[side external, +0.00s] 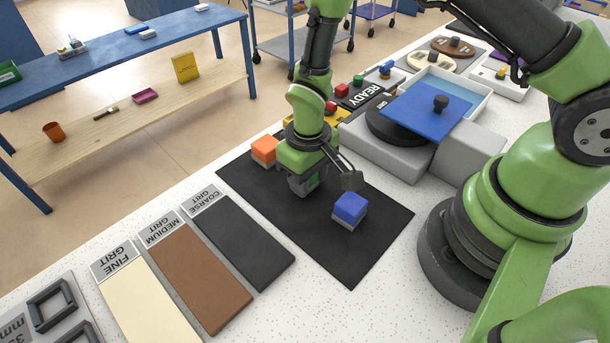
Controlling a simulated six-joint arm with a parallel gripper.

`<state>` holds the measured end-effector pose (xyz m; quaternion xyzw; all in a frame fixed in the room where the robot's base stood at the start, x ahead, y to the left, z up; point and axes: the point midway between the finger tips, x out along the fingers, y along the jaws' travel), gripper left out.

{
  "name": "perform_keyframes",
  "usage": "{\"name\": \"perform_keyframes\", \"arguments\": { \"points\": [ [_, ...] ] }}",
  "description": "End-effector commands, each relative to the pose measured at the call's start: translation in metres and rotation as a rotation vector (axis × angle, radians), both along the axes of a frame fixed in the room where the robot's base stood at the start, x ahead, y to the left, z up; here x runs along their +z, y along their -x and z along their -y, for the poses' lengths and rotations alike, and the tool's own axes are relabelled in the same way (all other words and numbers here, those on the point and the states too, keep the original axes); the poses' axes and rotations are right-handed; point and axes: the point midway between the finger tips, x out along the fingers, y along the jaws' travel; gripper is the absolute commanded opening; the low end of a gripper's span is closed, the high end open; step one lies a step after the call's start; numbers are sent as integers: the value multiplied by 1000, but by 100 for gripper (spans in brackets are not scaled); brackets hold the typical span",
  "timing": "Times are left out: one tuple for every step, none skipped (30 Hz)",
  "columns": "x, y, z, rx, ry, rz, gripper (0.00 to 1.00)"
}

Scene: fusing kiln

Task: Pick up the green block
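My gripper (307,187) points down, low over the black mat (355,265), between the orange block and the blue block. A small green patch (315,182) shows at its fingers. It may be the green block, but the gripper hides most of that spot, and I cannot tell whether the fingers are closed on it. No other green block shows on the mat.
An orange block (264,150) sits left of my gripper and a blue block (350,207) right of it. Coarse (243,243), medium (200,278) and fine (150,305) grit strips lie at front left. A grey machine with a blue plate (425,110) stands behind right.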

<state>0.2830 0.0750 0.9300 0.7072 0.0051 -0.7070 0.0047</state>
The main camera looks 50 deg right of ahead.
Motion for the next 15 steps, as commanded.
{"name": "perform_keyframes", "arguments": {
  "points": [
    [0,0,0,0,0,0,16],
    [0,0,0,0,0,0,11],
    [0,0,0,0,0,0,11],
    [0,0,0,0,0,0,11],
    [0,0,0,0,0,0,11],
    [0,0,0,0,0,0,11],
    [0,0,0,0,0,0,11],
    [0,0,0,0,0,0,11],
    [1,0,0,0,0,0,11],
    [1,0,0,0,0,1,11],
    [2,0,0,0,0,1,11],
    [4,0,0,0,0,1,11],
    [5,0,0,1,0,1,11],
    [8,-1,0,1,0,2,11],
    [11,-1,0,1,-1,3,11]
  ]
}}
